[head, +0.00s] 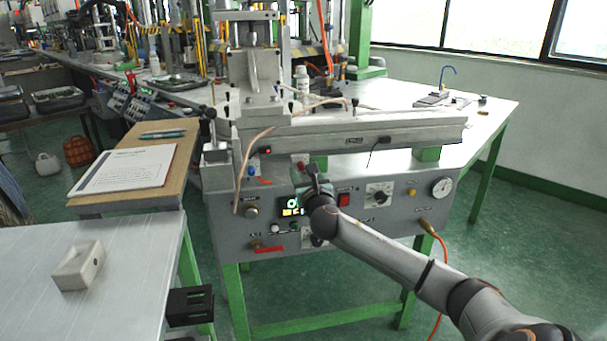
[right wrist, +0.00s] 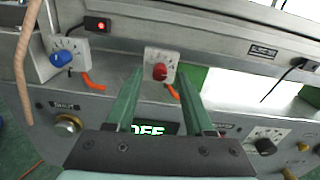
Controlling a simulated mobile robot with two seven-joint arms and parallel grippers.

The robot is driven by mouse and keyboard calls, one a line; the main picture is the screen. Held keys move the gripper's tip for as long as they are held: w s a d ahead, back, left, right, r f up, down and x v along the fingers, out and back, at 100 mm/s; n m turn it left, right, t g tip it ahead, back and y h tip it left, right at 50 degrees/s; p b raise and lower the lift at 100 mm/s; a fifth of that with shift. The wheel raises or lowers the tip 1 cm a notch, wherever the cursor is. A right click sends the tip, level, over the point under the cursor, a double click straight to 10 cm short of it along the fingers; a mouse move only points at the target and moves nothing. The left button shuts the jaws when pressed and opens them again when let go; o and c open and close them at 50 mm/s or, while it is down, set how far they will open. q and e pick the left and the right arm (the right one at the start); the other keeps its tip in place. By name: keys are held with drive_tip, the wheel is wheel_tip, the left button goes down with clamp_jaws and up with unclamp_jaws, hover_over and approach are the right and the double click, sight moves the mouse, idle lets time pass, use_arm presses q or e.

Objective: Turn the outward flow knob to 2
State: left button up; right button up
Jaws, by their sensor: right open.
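A red knob (right wrist: 160,72) sits on a white square dial plate on the machine. In the right wrist view it appears between the fingertips of my right gripper (right wrist: 161,80). The green fingers are open, one to each side of the knob; I cannot tell whether they touch it. A blue knob (right wrist: 62,57) on a similar plate is to the left. The dial markings are too small to read, and I cannot tell which knob is outward flow. In the head view my right gripper (head: 314,178) is at the panel's upper middle, partly hiding the red knob. My left gripper is not in view.
The machine's grey front panel (head: 345,225) carries a lit display (head: 292,207), a red switch (head: 344,199), a black knob (head: 379,196) and a gauge (head: 442,187). A metal beam overhangs the knobs.

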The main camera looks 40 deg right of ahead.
drive_tip(key=shift+w+d, duration=0.15)
drive_tip(key=shift+w, duration=0.15)
clamp_jaws()
idle(0.3)
